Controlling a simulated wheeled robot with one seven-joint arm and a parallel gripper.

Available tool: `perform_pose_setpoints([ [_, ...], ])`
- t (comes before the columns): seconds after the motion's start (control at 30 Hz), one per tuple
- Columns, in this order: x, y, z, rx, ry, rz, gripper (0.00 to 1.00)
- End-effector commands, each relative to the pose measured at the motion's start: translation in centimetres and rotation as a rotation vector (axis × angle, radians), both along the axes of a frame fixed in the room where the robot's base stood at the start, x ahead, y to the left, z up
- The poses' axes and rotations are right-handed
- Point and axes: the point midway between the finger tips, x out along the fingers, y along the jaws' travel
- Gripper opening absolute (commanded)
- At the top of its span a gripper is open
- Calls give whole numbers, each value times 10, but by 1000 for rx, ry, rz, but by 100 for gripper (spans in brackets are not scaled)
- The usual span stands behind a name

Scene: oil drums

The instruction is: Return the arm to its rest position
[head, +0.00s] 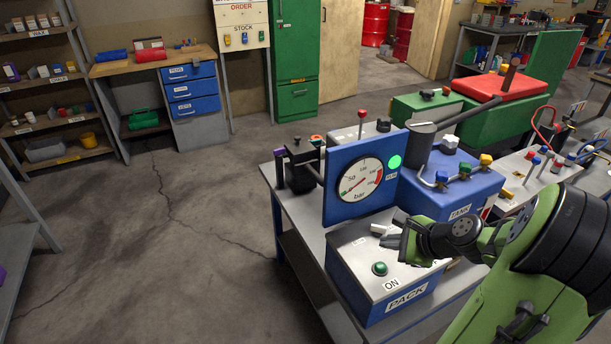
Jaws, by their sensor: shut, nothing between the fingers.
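My green and black arm reaches in from the lower right. My gripper (397,238) is shut and empty. In the picture it lies over the top of the grey and blue box labelled PACK (350,258), near a pale lever (381,229); I cannot tell whether it touches either. The box carries a green button (380,268) marked ON. Behind it stands a blue panel with a round bar gauge (361,178) and a lit green lamp (395,162).
A blue TANK box (455,190) with a dark cylinder stands behind my arm. A red and green machine (490,95) is at the back right. Shelves (45,95) and a wooden bench (155,62) line the left and back. The cracked floor (170,230) at left is clear.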

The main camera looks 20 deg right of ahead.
Motion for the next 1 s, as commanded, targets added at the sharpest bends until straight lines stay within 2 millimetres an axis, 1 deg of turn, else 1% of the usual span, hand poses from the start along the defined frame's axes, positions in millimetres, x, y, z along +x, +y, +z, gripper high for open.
perform_pose_setpoints([
  [0.1,1,2,1,-6,2,8,0],
  [0.17,3,11,4,-43,16,55,0],
  [0.27,6,48,18,-201,70,247,0],
  [0.3,6,68,26,-293,96,359,0],
  [0.37,0,98,40,-439,130,535,0],
  [0.4,-6,117,49,-533,147,650,0],
  [0.47,-19,144,64,-677,163,824,0],
  [0.5,-29,161,75,-773,166,939,0],
  [0.57,-49,184,90,-913,158,1107,0],
  [0.6,-64,197,100,-1001,146,1212,0],
  [0.63,-75,206,106,-1063,132,1289,0],
  [0.7,-101,220,118,-1189,91,1445,0],
  [0.8,-130,229,126,-1310,29,1602,0],
  [0.9,-144,231,128,-1363,-8,1682,0],
  [1.0,-147,231,128,-1376,-16,1702,0],
])
